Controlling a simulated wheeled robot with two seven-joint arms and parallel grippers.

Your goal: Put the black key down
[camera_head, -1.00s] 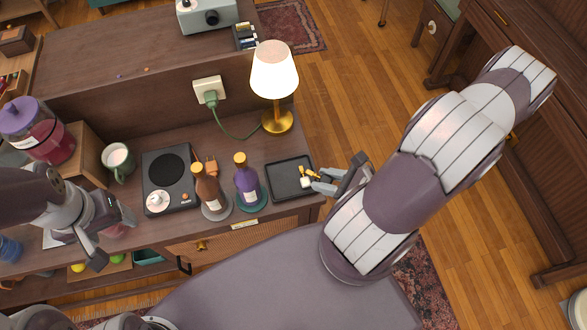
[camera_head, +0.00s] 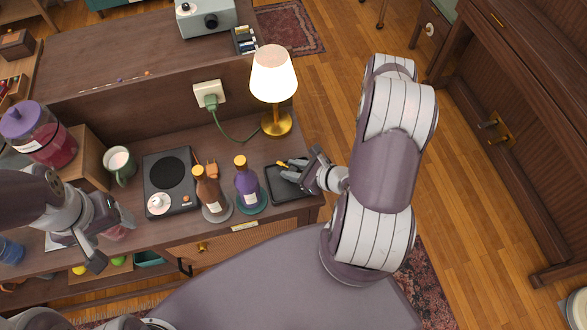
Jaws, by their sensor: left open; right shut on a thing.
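My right gripper (camera_head: 297,168) is low over the black tray (camera_head: 282,193) at the right end of the counter. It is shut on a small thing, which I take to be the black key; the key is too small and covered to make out. A small yellow item (camera_head: 282,163) shows at the tray's far edge, beside the fingers. My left gripper (camera_head: 113,240) is open and empty in front of the counter's left part, away from the tray.
A purple bottle (camera_head: 247,188) and a brown bottle (camera_head: 210,193) stand left of the tray. A lit lamp (camera_head: 274,80) stands behind it. A hotplate (camera_head: 170,175), green mug (camera_head: 119,165) and purple-lidded jar (camera_head: 40,135) are further left.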

